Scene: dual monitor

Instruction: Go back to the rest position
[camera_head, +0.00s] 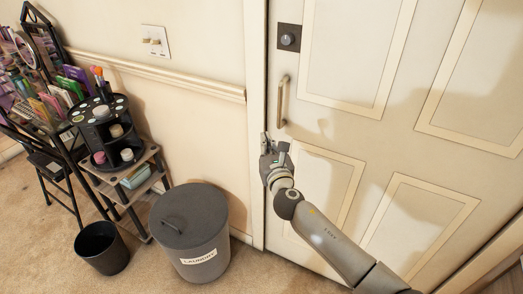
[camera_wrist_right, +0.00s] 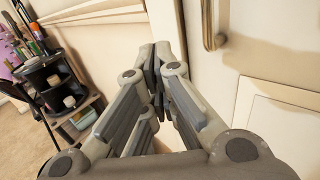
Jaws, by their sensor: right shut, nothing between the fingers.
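My right gripper (camera_head: 274,141) is in front of the left edge of a cream panelled door, a little below and left of its handle. In the right wrist view my right gripper (camera_wrist_right: 157,60) shows its fingers together with nothing between them. The vertical metal door handle (camera_head: 282,102) appears apart from the gripper, and it also shows at the top right of the right wrist view (camera_wrist_right: 211,25). My right arm comes in from the lower right. My left gripper is in neither view.
The door (camera_head: 335,140) looks closed, with a dark lock plate (camera_head: 289,38) above its handle. A lidded grey laundry bin (camera_head: 205,240), a black waste bin (camera_head: 102,248) and a small shelf cart (camera_head: 130,180) stand left. A light switch (camera_head: 155,42) is on the wall. Carpet lies in front.

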